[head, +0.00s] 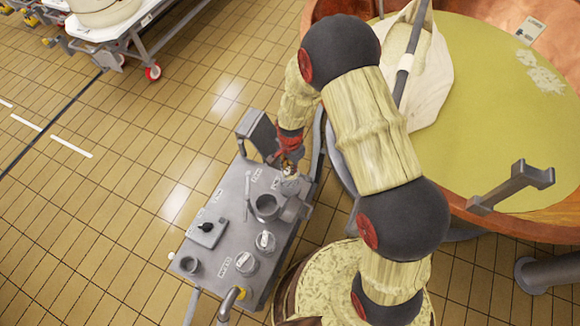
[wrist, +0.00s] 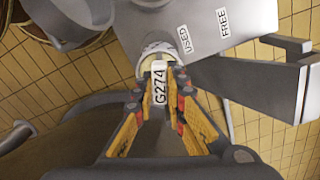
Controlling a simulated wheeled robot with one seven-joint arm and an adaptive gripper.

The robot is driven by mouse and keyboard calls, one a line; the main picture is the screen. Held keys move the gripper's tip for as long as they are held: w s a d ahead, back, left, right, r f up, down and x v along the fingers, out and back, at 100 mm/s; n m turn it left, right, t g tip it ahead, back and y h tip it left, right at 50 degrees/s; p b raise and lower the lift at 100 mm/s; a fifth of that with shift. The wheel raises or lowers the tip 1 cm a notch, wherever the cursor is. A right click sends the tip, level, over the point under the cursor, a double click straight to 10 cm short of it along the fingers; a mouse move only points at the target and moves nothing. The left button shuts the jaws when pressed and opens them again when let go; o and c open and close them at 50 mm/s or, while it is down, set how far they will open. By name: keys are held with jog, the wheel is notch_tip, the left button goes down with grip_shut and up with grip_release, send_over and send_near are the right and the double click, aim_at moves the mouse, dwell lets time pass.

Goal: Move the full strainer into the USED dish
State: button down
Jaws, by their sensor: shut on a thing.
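My gripper (head: 289,168) is over the far right part of the grey cart. In the wrist view my gripper (wrist: 160,88) is shut on the strainer, whose white G274 tag (wrist: 159,84) shows between the fingers. A pale rounded part of the strainer (wrist: 152,53) shows just beyond the tips; its contents cannot be made out. In the head view a small grey piece below the fingers may be the strainer (head: 289,187). The USED label (wrist: 184,39) lies on the cart top beside the held strainer. I cannot tell which vessel is the USED dish.
The cart top (head: 228,215) carries a dark round pot (head: 266,207), two labelled jars (head: 265,241), a small cup (head: 189,266) and a box with a black knob (head: 206,232). A FREE label (wrist: 223,23) is beyond USED. The copper vat (head: 550,228) stands at right.

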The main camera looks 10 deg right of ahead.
jog(key=shift+f+b, duration=2.15)
jog(key=shift+f, duration=1.65)
jog(key=c, duration=1.7)
grip_release()
jog(key=shift+c, duration=0.2)
notch_tip(320, 180, up, 12)
